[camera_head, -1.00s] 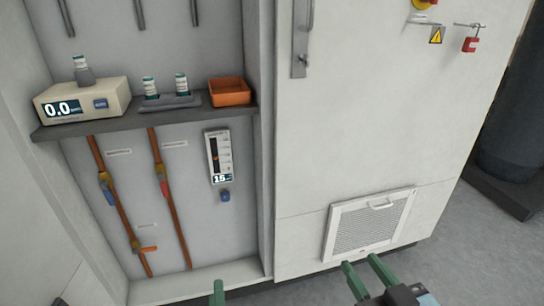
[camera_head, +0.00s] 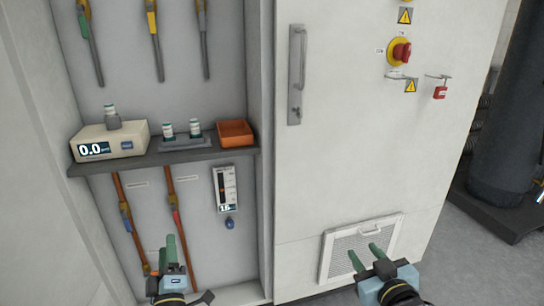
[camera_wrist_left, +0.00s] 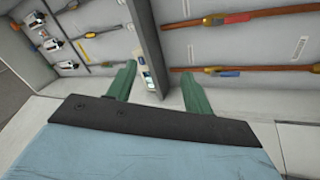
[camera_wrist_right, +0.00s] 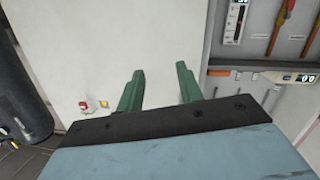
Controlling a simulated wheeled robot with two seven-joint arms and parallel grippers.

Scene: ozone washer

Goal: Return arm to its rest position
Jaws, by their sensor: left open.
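My left gripper (camera_head: 172,248) is in the lower left of the head view, in front of the copper pipes in the open bay. Its green fingers (camera_wrist_left: 158,90) stand apart in the left wrist view with nothing held between them. My right gripper (camera_head: 367,255) is in front of the vent grille low on the white cabinet door. Its green fingers (camera_wrist_right: 158,92) are also apart and empty in the right wrist view, with the pale door beyond. Most of both arms is out of the head view.
A shelf (camera_head: 165,158) in the bay carries a meter (camera_head: 112,142), small vials (camera_head: 181,130) and an orange bin (camera_head: 236,133). The cabinet door (camera_head: 345,140) has a handle (camera_head: 296,75) and a red switch (camera_head: 398,52). A dark cylinder (camera_head: 500,150) stands at right.

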